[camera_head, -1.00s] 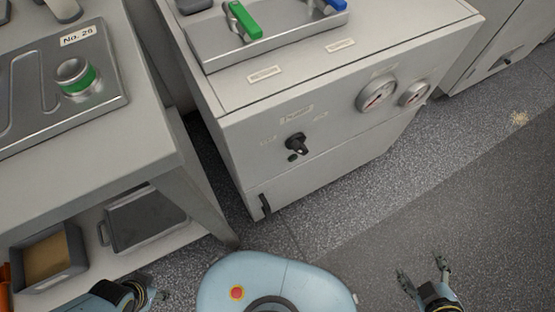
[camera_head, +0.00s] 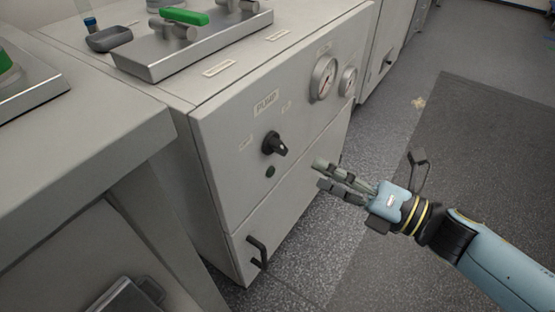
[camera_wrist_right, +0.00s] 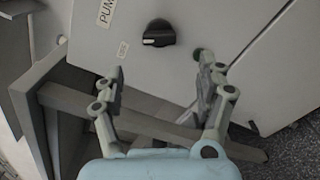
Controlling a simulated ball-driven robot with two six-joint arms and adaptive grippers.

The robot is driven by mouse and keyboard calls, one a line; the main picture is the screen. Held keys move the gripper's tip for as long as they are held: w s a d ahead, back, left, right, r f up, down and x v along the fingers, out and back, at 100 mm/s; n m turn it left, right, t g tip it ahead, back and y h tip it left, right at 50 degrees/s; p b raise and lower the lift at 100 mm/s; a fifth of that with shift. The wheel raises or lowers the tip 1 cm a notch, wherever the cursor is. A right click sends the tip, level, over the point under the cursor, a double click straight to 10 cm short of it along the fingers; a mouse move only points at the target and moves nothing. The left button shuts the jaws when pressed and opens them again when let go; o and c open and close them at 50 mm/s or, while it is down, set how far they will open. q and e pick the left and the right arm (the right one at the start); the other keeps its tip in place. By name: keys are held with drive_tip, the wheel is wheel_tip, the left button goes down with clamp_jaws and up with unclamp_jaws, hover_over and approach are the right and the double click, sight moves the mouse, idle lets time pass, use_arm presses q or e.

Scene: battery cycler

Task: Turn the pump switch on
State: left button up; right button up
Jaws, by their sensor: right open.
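The pump switch (camera_head: 273,144) is a black rotary knob on the front of the grey cabinet, below a "PUMP" label (camera_head: 266,103). In the right wrist view the black knob (camera_wrist_right: 159,33) sits ahead of the fingers, with the label (camera_wrist_right: 105,12) beside it. My right gripper (camera_head: 322,174) is open and empty, to the right of the knob and a little lower in the head view. In the wrist view its fingertips (camera_wrist_right: 161,75) are spread apart and do not touch the knob. My left gripper is out of view.
A small dark round button (camera_head: 270,171) lies just below the knob. Two gauges (camera_head: 323,79) are at the upper right of the panel. A black handle (camera_head: 257,251) sticks out low on the cabinet. A grey bench (camera_head: 120,150) stands close on the left.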

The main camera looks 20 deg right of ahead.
sight(283, 152)
drive_tip(key=x, duration=1)
drive_tip(key=c, duration=1.2)
